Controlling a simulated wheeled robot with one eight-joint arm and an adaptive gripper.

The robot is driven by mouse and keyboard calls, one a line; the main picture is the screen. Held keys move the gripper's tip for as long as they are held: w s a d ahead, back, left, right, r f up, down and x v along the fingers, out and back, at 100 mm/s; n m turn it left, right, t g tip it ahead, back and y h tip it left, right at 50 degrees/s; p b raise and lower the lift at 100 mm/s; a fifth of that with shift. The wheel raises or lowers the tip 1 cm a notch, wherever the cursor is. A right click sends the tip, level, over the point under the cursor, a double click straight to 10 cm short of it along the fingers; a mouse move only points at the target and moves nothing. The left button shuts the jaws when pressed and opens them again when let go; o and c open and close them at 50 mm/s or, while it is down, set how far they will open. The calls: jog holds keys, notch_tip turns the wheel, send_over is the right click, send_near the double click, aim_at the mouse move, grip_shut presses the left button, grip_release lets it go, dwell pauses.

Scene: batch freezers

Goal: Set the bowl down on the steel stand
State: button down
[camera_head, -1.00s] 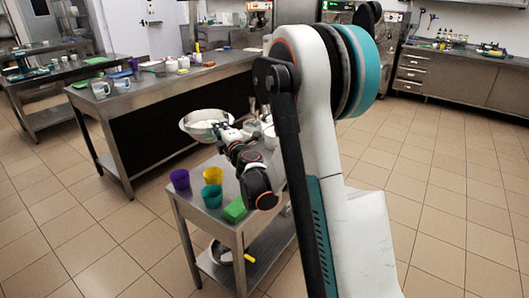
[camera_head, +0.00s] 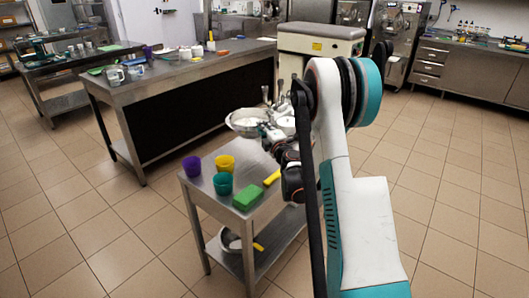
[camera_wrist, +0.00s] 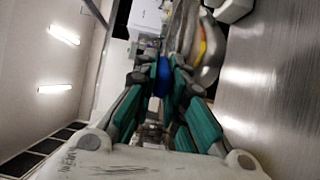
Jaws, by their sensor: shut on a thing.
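My gripper (camera_head: 270,133) is shut on the near right rim of a steel bowl (camera_head: 240,130) with whitish contents, in the head view. The bowl looks level and shows over the far left part of the small steel stand (camera_head: 217,205). I cannot tell whether it touches the top. In the wrist view my teal fingers (camera_wrist: 160,80) are close together with something blue between them. The bowl's hold is not clear there. My arm hides the right part of the stand.
On the stand are purple (camera_head: 191,166), yellow (camera_head: 225,163) and teal (camera_head: 223,183) cups, a green block (camera_head: 248,197) and a yellow-handled tool (camera_head: 271,177). Another pale vessel (camera_head: 287,124) is right of the bowl. A pan (camera_head: 231,241) lies on the lower shelf. A long counter (camera_head: 140,95) stands behind.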

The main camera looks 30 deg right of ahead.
notch_tip(320, 180, down, 9)
jog(key=b, duration=0.2)
jog(key=shift+b, duration=0.4)
jog(key=c, duration=1.6)
grip_release()
jog(key=shift+c, duration=0.2)
